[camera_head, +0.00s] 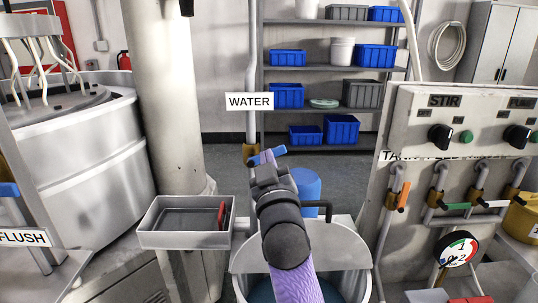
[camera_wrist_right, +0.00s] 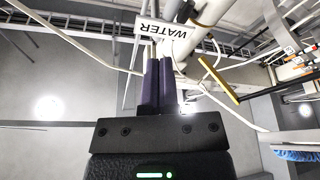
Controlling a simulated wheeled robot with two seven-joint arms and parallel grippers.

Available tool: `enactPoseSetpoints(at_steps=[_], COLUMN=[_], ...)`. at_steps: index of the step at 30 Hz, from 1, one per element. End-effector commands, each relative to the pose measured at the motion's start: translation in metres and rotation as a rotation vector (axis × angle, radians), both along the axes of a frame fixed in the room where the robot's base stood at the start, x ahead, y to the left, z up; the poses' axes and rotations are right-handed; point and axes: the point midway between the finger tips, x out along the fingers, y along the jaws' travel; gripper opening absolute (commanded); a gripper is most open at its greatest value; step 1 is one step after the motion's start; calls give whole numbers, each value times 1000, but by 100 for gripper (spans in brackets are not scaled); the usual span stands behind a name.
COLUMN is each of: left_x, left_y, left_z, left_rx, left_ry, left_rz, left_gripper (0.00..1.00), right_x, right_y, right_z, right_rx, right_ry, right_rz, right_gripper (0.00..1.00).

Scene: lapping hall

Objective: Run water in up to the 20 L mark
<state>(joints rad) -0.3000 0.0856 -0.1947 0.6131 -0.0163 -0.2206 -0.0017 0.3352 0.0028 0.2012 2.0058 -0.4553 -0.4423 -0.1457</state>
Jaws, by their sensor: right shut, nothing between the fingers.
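The white WATER sign (camera_head: 249,101) hangs on a vertical pipe; it also shows, turned over, in the right wrist view (camera_wrist_right: 163,28). Below it is a brass valve (camera_head: 250,152) with a blue lever (camera_head: 277,151). My right gripper (camera_head: 268,160) is at the lever in the head view, partly hiding it; I cannot tell whether they touch. Its purple fingers (camera_wrist_right: 158,85) are shut with nothing between them. A grey round tank (camera_head: 364,259) with a half lid stands below, with bluish liquid showing low inside. My arm covers part of it. No 20 L mark is readable. My left gripper is out of view.
A grey tray (camera_head: 163,239) with a red item is left of the tank. A control panel (camera_head: 460,105) with STIR knobs, coloured valve levers and a gauge (camera_head: 457,249) stands right. A blue cylinder (camera_head: 307,186) is behind my arm. Shelves (camera_head: 330,67) with bins stand at the back.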

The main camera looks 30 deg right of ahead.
Motion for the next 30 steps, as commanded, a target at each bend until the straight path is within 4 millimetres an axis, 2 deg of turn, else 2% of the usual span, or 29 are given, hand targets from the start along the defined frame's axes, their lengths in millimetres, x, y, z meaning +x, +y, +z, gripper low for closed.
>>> enactPoseSetpoints(at_steps=[11, 15, 18, 30], left_x=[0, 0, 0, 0], left_y=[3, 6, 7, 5], left_z=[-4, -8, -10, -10], left_rx=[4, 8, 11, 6], left_ry=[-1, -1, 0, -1], left_rz=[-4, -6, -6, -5], left_gripper=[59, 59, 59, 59], right_x=[72, 68, 66, 64], right_y=[-32, -39, -43, -45], right_z=[24, 1, -8, -13], right_rx=[2, 2, 3, 3], right_ry=[2, 8, 7, 4], right_rz=[0, 1, 1, 2], right_gripper=[0, 0, 0, 0])
